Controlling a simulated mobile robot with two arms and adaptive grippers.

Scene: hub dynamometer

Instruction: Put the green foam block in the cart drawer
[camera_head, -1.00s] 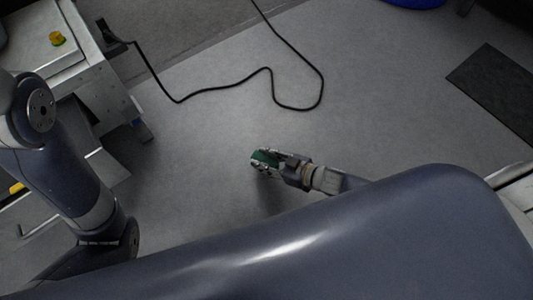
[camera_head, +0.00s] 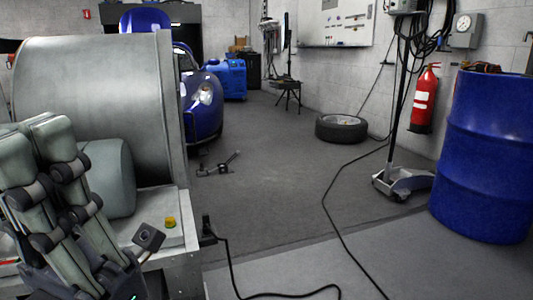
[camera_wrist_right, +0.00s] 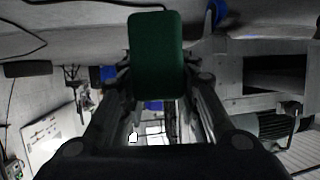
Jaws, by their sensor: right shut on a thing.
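The green foam block (camera_wrist_right: 156,55) stands out in the right wrist view, between the fingertips of my right gripper (camera_wrist_right: 157,75). That gripper is shut on it and holds it clear of the floor. The right gripper and the block are not in the head view now. My left gripper (camera_head: 48,165) is large at the lower left of the head view, its grey fingers pointing up. I see nothing between them, but their spacing is unclear. I cannot make out the cart drawer in these frames.
A metal machine with a large drum (camera_head: 95,90) and a yellow button (camera_head: 170,222) stands behind my left gripper. A blue barrel (camera_head: 485,155), a tyre (camera_head: 341,128) and a wheeled stand (camera_head: 402,182) are on the right. A black cable (camera_head: 335,215) crosses the floor.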

